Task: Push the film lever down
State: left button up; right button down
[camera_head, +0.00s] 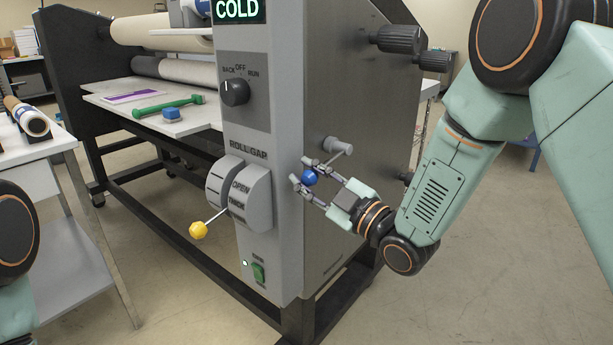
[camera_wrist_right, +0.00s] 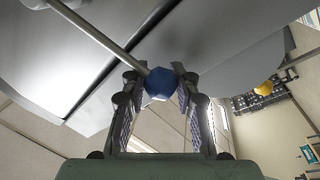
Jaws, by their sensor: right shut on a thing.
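The film lever is a grey rod with a blue ball knob (camera_head: 309,178) beside the side panel of the laminator. My right gripper (camera_head: 308,176) is shut on this knob, its fingers on either side of the ball. In the right wrist view the blue knob (camera_wrist_right: 161,84) sits between the two fingertips (camera_wrist_right: 162,83), and the lever's rod (camera_wrist_right: 100,36) runs off to the upper left. In the head view the fingers partly hide the lever. My left gripper is out of view; only part of my left arm shows at the left edge.
The roll gap lever with a yellow knob (camera_head: 199,230) sticks out from the laminator's front. A rotary switch (camera_head: 234,92) and a green power switch (camera_head: 258,272) are on the same face. Black knobs (camera_head: 398,39) jut from the side panel above my gripper. The floor at right is clear.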

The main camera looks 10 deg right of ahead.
jog(key=c, duration=1)
grip_release()
jog(key=shift+s+d+f, duration=0.2)
jog(key=shift+f, duration=0.15)
jog(key=shift+c, duration=0.2)
jog(key=shift+o, duration=0.2)
jog(key=shift+w, duration=0.1)
jog(key=shift+r, duration=0.15)
jog(key=v, duration=1.2)
